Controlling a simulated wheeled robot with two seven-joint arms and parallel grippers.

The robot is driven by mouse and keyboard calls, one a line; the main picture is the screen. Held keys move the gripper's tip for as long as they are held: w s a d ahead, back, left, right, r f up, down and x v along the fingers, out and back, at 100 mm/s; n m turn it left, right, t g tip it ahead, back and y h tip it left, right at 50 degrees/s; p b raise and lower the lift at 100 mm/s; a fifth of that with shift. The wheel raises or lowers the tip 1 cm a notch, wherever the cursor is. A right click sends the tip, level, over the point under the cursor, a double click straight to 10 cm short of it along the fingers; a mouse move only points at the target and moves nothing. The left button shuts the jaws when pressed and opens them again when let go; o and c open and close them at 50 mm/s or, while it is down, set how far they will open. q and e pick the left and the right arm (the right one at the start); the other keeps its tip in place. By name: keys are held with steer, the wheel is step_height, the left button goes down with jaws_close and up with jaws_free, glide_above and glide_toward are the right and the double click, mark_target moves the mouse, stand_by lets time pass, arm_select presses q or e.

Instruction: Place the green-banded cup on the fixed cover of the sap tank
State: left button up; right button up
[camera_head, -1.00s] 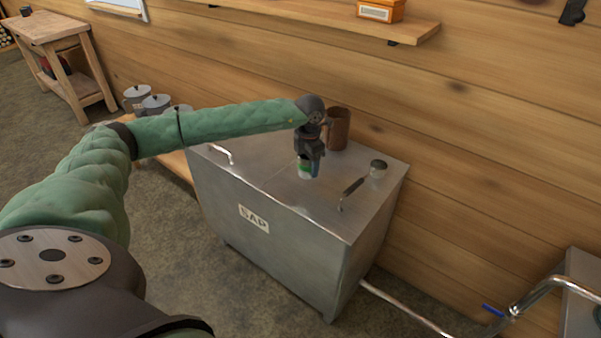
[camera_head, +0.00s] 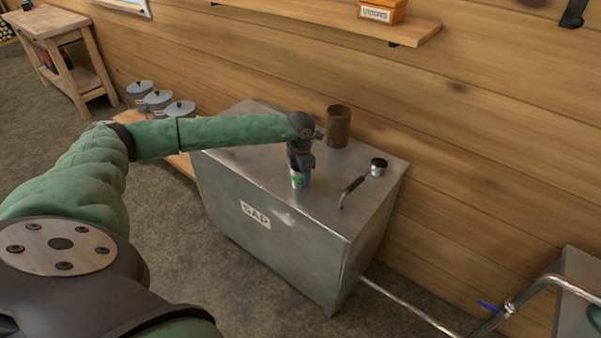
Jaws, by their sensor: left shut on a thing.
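The sap tank (camera_head: 268,252) is a metal box with a SAP label, standing against the wooden wall. My left gripper (camera_head: 299,170) points down over the middle of its top and is shut on the green-banded cup (camera_head: 299,181). Only the lower part of the cup shows, with its green band; the fingers hide the rest. The cup looks upright and at or just above the tank's top (camera_head: 325,178); I cannot tell whether it touches. My right gripper is not in view.
A brown mug (camera_head: 339,127) stands at the back of the tank top. A small dark-topped cup (camera_head: 378,167) and a bar handle (camera_head: 351,190) are to the right. Several lidded pots (camera_head: 158,100) stand left of the tank. A pipe (camera_head: 410,312) runs out at lower right.

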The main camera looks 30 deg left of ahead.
arm_select(q)
steer(key=shift+f, duration=0.1)
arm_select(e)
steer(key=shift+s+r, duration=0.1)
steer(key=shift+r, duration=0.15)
arm_select(q)
steer(key=o, duration=1)
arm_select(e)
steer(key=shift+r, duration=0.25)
arm_select(q)
steer(key=shift+r, duration=0.2)
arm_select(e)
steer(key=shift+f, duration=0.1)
arm_select(q)
steer(key=shift+r, duration=0.15)
steer(key=shift+r+b, duration=1.85)
steer(key=shift+r, duration=3.95)
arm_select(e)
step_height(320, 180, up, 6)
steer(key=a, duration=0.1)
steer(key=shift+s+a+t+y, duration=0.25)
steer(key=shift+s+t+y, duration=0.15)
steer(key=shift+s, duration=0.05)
